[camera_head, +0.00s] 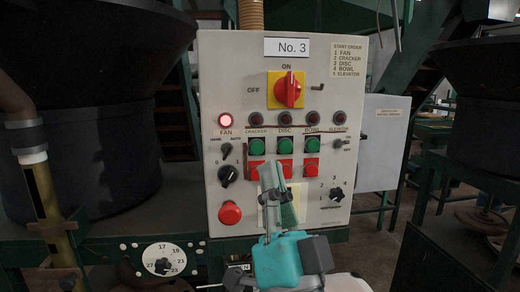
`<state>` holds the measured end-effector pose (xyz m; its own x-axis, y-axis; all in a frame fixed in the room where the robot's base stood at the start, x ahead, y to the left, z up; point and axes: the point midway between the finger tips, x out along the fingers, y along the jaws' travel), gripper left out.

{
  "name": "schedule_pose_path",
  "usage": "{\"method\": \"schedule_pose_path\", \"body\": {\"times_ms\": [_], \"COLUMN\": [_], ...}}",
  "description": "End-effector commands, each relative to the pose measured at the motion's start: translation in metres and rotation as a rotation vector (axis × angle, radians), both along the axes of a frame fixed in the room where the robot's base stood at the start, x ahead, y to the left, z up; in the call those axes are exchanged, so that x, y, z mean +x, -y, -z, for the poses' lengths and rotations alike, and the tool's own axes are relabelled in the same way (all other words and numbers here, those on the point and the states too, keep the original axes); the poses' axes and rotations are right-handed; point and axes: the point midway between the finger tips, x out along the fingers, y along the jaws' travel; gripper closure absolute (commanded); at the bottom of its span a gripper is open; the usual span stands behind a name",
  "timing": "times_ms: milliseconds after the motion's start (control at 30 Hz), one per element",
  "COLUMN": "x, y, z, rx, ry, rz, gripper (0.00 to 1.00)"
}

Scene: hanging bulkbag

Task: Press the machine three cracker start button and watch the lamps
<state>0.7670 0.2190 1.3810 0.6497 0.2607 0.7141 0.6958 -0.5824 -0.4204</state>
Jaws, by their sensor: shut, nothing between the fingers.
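The grey control panel (215,70) marked No. 3 faces me. The cracker start button (257,147) is the leftmost green button, under the CRACKER label. The cracker lamp (257,120), disc lamp (284,119), bowl lamp (312,118) and elevator lamp (340,117) look dark. My gripper (270,172) is shut and empty, pointing up in front of the panel. Its tips show just below and right of the cracker start button and partly hide the red buttons. I cannot tell its distance to the panel.
A red and yellow main switch (288,90) sits above the lamps. A red mushroom button (230,213) and black knobs (228,174) are at lower left. A start order list (348,60) is at upper right. Large dark vessels (85,100) stand on both sides.

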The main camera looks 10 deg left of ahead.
Motion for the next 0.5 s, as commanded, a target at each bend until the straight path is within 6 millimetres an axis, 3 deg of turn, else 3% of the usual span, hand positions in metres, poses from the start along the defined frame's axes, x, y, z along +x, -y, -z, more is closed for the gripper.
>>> {"method": "schedule_pose_path", "body": {"times_ms": [267,500], "x": [0.007,0.034], "y": [-0.002,-0.01], "z": [0.0,0.0], "rx": [-0.001,-0.001], "ry": [0.0,-0.001], "rz": [0.001,0.0], "gripper": [1.0,1.0]}}
